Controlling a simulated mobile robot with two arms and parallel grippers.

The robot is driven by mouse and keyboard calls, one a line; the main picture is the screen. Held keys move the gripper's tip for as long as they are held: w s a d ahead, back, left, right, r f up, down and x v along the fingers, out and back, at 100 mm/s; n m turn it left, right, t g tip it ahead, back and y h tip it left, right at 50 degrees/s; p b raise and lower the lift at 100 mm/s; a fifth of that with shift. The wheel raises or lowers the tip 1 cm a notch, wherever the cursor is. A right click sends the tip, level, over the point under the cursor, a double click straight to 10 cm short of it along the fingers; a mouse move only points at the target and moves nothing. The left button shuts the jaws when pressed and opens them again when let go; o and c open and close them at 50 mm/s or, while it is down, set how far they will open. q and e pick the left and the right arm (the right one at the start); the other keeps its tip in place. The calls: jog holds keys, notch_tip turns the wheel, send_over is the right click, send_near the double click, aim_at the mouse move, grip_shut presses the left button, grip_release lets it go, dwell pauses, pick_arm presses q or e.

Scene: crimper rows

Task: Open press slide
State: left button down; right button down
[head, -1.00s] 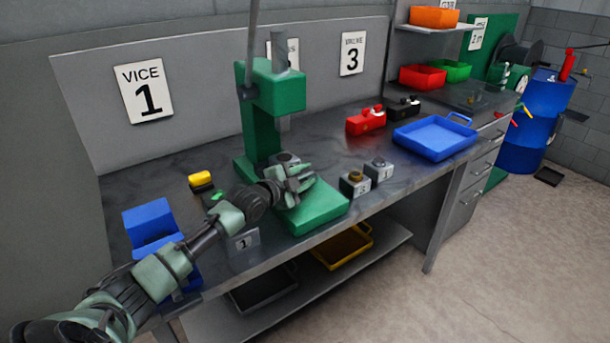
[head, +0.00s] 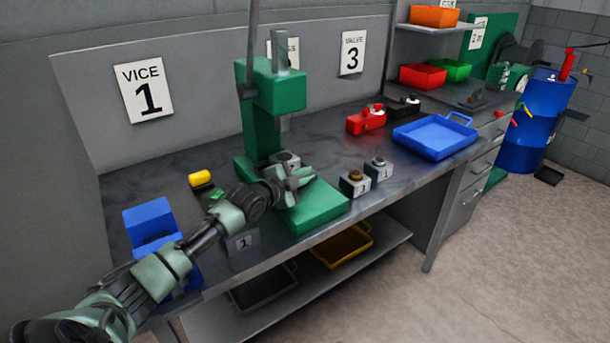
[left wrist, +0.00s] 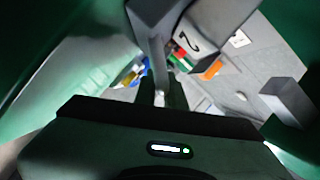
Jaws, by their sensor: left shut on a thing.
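The green press (head: 262,120) stands on the bench, with a grey ram and a long grey lever rising from it. Its green base (head: 318,212) extends toward the bench's front edge. A grey block with a round hole (head: 285,158) sits in the press, just behind my left gripper (head: 294,184). That gripper is low over the base and shut on a narrow grey bar, seemingly the slide's handle. In the left wrist view the bar (left wrist: 157,55) runs down between the fingers, beside a grey block marked 2 (left wrist: 190,38). The fingers partly hide the slide in the head view. My right gripper is not in view.
Two small grey blocks (head: 354,184) stand right of the base. A blue tray (head: 437,139) and a red box (head: 365,121) are farther right. A yellow-topped item (head: 200,178) and a blue bin (head: 151,222) are at left.

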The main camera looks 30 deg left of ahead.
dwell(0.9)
pick_arm(q)
jog(key=shift+s+d+p, duration=0.1)
jog(key=shift+d+p, duration=0.15)
jog(key=shift+p, duration=0.05)
jog(key=d+p, duration=0.1)
jog(key=s+d+p, duration=0.1)
jog(key=d+p, duration=0.1)
jog(key=s+d+p, duration=0.1)
jog(key=d, duration=0.1)
jog(key=shift+r+p, duration=0.2)
jog(key=shift+p, duration=0.1)
jog(key=s+d+p, duration=0.3)
jog(key=s+d, duration=0.1)
jog(key=d, duration=0.5)
jog(key=shift+d+f+p, duration=0.25)
jog(key=shift+d+p, duration=0.05)
jog(key=shift+p, duration=0.1)
jog(key=c, duration=1.5)
grip_release()
jog(key=shift+s, duration=0.1)
